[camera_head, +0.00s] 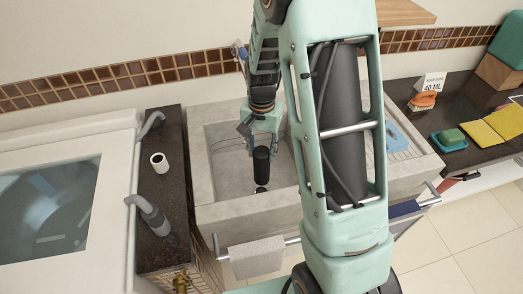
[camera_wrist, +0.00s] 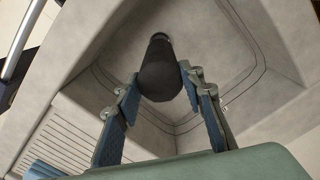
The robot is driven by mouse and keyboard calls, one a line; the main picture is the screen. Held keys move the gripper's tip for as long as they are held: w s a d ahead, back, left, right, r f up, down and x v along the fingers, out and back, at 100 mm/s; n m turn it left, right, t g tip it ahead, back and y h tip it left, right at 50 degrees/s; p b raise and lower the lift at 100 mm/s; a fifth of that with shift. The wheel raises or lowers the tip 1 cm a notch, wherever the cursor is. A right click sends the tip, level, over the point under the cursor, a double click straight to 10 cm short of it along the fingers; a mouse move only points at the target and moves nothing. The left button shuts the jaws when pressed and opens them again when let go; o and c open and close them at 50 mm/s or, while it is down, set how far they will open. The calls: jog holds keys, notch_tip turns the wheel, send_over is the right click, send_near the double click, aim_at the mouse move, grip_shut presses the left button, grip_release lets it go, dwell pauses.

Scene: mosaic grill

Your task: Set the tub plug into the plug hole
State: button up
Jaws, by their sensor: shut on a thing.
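The black cylindrical tub plug (camera_head: 261,160) is held inside the pale stone basin (camera_head: 222,133), looking roughly upright. My gripper (camera_head: 263,128) is shut on its upper part. In the wrist view the plug (camera_wrist: 161,72) sits between my gripper's fingers (camera_wrist: 158,85), its narrower end pointing away toward the basin floor. A small dark spot with a pale edge (camera_head: 260,189) shows just below the plug in the head view. It may be the plug hole, but I cannot tell for sure. In the wrist view no hole shows clearly; the plug may cover it.
The basin walls stand close around my gripper. A dark counter on the left bears a white cup-like object (camera_head: 159,162) and grey pipe fittings (camera_head: 152,214). A towel (camera_head: 257,257) hangs on the front rail. A green sponge (camera_head: 451,138) and yellow cloths (camera_head: 495,128) lie right.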

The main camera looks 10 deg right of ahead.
aim_at(261, 166)
jog(key=shift+f+b, duration=2.25)
jog(key=shift+f, duration=0.6)
jog(key=shift+f+b, duration=0.95)
jog(key=shift+f, duration=0.15)
jog(key=o, duration=1.4)
jog(key=shift+r, duration=0.1)
notch_tip(261, 166, up, 12)
jog(key=shift+f, duration=0.1)
